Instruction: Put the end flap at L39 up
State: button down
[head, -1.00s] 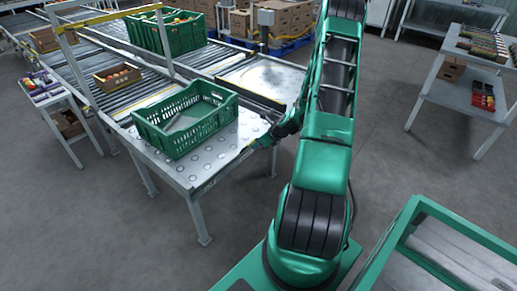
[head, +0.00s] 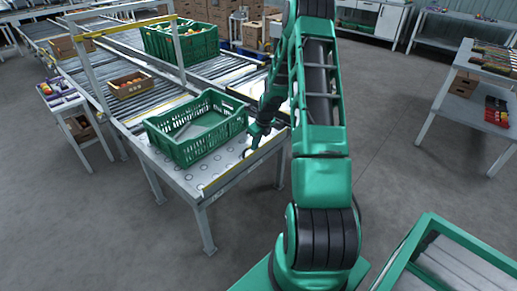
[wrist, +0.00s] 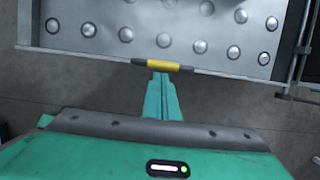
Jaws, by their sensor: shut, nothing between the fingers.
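The end flap runs along the near right end of the metal table with round studs. In the head view its long edge (head: 232,174) shows as a pale strip with a yellow line. In the wrist view the edge is a thin pale bar with a yellow grip (wrist: 165,67) in its middle. I cannot tell its exact tilt. My gripper (head: 247,152) is at this edge, shut and empty. In the wrist view its teal fingers (wrist: 160,95) point at the yellow grip, touching it or just short of it. No L39 label is readable.
A green crate (head: 160,141) stands on the studded table close to the flap. Roller lanes (head: 150,98) lead away behind it, with a small brown box (head: 113,89) and another green crate (head: 205,45). A side table (head: 437,110) stands right. The floor between is clear.

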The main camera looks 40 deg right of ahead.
jog(key=shift+w+a+r, duration=0.1)
jog(key=shift+w+r, duration=0.1)
jog(key=shift+w, duration=0.3)
jog(key=shift+w+a+r, duration=0.1)
jog(key=shift+w+r, duration=0.05)
jog(key=shift+w, duration=0.35)
jog(key=shift+w+a, duration=0.1)
jog(key=s+d, duration=0.1)
jog(key=s, duration=0.4)
notch_tip(320, 180, up, 10)
jog(key=shift+s, duration=0.45)
jog(key=shift+r, duration=0.15)
